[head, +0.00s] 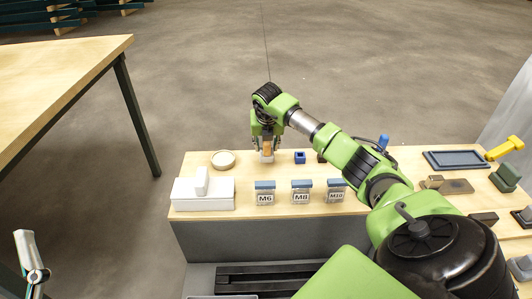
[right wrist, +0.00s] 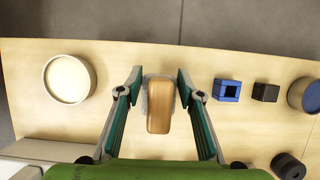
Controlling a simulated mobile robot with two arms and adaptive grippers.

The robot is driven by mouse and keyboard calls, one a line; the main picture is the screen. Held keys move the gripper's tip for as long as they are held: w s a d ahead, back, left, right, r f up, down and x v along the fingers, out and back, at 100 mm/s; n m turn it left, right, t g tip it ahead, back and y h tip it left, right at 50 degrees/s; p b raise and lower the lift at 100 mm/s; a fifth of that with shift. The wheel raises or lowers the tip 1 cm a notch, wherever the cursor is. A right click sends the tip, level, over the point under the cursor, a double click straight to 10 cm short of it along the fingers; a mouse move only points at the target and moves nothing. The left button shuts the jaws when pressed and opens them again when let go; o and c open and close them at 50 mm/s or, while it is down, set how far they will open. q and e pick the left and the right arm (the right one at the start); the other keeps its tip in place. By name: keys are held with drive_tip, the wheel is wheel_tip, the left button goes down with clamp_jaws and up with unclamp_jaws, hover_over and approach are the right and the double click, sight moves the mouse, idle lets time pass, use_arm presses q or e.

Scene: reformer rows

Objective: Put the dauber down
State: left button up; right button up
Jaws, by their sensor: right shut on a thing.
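The dauber, a block with a tan wooden top (head: 267,148) and a pale underside, is between the fingers of my right gripper (head: 266,138). In the right wrist view the dauber (right wrist: 160,108) sits between the two green-padded fingers of the right gripper (right wrist: 159,84), which is shut on it. Its pale lower part shows around the wood. It is over the back part of the wooden bench; I cannot tell if it touches the top. Part of my left gripper (head: 32,255) shows at the lower left edge; its jaw state is unclear.
A round dish (head: 222,160) with cream filling stands left of the dauber. A blue square holder (head: 300,157) and a black one (right wrist: 265,92) stand to the right. In front are a white block (head: 203,195) and bins labelled M6 (head: 265,198), M8 (head: 301,197) and M10 (head: 336,195).

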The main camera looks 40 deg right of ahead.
sight(266, 152)
drive_tip(key=f, duration=0.3)
drive_tip(key=shift+w+b, duration=0.2)
drive_tip(key=shift+b, duration=0.2)
use_arm(q)
drive_tip(key=s+r+t, duration=0.1)
drive_tip(key=s+r, duration=0.1)
drive_tip(key=s+r+t+h, duration=0.1)
drive_tip(key=r, duration=0.1)
drive_tip(key=shift+s+a+t, duration=0.25)
drive_tip(key=shift+t, duration=0.05)
use_arm(e)
drive_tip(key=shift+s+f, duration=0.1)
drive_tip(key=o, duration=0.8)
drive_tip(key=shift+o, duration=0.9)
drive_tip(key=shift+f, duration=0.1)
use_arm(q)
drive_tip(key=shift+f, duration=0.1)
